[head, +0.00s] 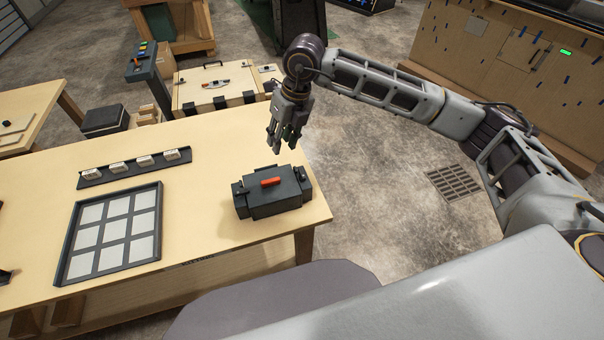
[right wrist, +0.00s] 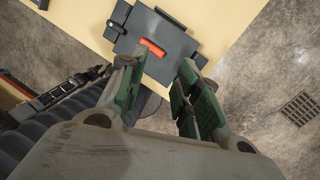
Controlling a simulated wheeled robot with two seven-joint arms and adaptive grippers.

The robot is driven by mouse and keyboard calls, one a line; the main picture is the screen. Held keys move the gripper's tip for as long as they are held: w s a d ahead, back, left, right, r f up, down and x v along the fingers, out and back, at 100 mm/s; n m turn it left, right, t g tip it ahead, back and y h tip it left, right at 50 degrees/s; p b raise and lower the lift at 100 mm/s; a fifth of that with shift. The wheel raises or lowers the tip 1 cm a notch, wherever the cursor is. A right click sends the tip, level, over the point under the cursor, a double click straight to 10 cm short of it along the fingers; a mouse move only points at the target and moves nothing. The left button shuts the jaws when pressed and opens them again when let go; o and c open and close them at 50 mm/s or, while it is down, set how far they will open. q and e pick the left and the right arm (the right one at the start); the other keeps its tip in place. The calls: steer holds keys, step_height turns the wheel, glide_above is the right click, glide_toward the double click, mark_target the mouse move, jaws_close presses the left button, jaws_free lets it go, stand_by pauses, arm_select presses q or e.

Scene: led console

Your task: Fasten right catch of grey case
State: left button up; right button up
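The grey case (head: 275,205) stands closed near the table's right end, with a red-orange handle (head: 270,182) on its lid. It also shows in the right wrist view (right wrist: 166,68), with its handle (right wrist: 152,47). A dark catch (head: 239,189) is at its left end. The right catch (head: 300,173) is at its right end; whether it is fastened is too small to tell. In the right wrist view the finger partly covers that end. My right gripper (head: 286,143) is open and empty, fingers pointing down, above and behind the case, apart from it. My left gripper is not in view.
A framed panel of pale squares (head: 115,232) and a dark strip with several white blocks (head: 135,166) lie left of the case. The table (head: 215,165) is bare around the case. A wooden box (head: 215,88) stands behind. Open floor lies right.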

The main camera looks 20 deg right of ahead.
mark_target(304, 177)
steer(key=d+m+h, duration=0.1)
steer(key=s+d+m+h, duration=0.1)
steer(key=d, duration=0.1)
steer(key=d+m+g, duration=0.1)
steer(key=d, duration=0.1)
steer(key=shift+s+d+f+h, duration=0.15)
steer(key=shift+s+f+h, duration=0.15)
steer(key=shift+f+h, duration=0.1)
steer(key=shift+f, duration=0.15)
steer(key=shift+f+p, duration=1.35)
steer(key=shift+f, duration=5.4)
jaws_close()
